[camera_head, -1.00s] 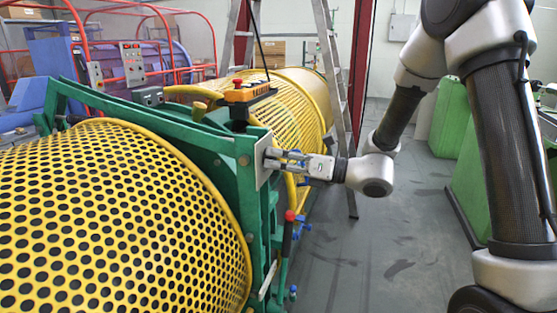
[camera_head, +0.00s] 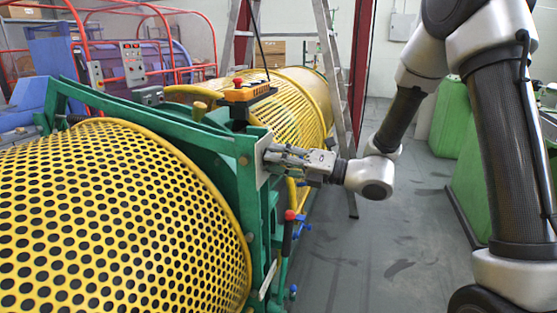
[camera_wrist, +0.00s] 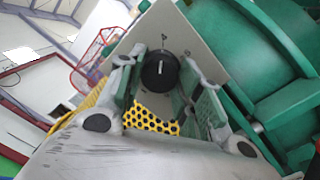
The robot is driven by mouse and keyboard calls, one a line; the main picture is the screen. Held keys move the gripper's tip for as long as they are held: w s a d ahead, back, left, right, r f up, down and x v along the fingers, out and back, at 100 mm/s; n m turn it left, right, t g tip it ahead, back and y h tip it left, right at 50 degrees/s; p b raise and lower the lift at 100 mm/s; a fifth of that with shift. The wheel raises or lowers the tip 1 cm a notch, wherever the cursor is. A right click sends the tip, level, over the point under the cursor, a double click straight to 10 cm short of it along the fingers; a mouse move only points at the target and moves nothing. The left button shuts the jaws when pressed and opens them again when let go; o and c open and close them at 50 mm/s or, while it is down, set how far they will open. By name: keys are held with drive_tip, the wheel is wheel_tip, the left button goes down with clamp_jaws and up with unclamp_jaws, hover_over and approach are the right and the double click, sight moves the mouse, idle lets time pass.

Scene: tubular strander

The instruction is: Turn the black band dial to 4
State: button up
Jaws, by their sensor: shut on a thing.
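The black band dial (camera_wrist: 161,72) is a round black knob with a white pointer line, mounted on a light grey plate (camera_wrist: 184,32). Small dark marks stand around it on the plate, too small to read. In the wrist view the pointer line is nearly upright, toward the mark above the dial. My gripper (camera_wrist: 164,62) has its fingers on both sides of the dial and is shut on it. In the head view my gripper (camera_head: 272,154) reaches from the right to the plate (camera_head: 263,160) on the green frame; the dial is hidden there.
A yellow perforated guard (camera_head: 110,220) fills the left front, and another (camera_head: 290,105) lies behind the green frame (camera_head: 245,190). A red-knobbed lever (camera_head: 289,222) stands just below my gripper. A ladder (camera_head: 338,90) stands behind.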

idle(0.4)
drive_tip(key=o, duration=1)
drive_tip(key=shift+o, duration=0.2)
drive_tip(key=shift+d, duration=0.15)
drive_tip(key=r+v, duration=0.1)
drive_tip(key=v, duration=1)
drive_tip(key=shift+d+f, duration=0.35)
drive_tip(key=shift+f, duration=0.2)
drive_tip(key=shift+s, duration=0.1)
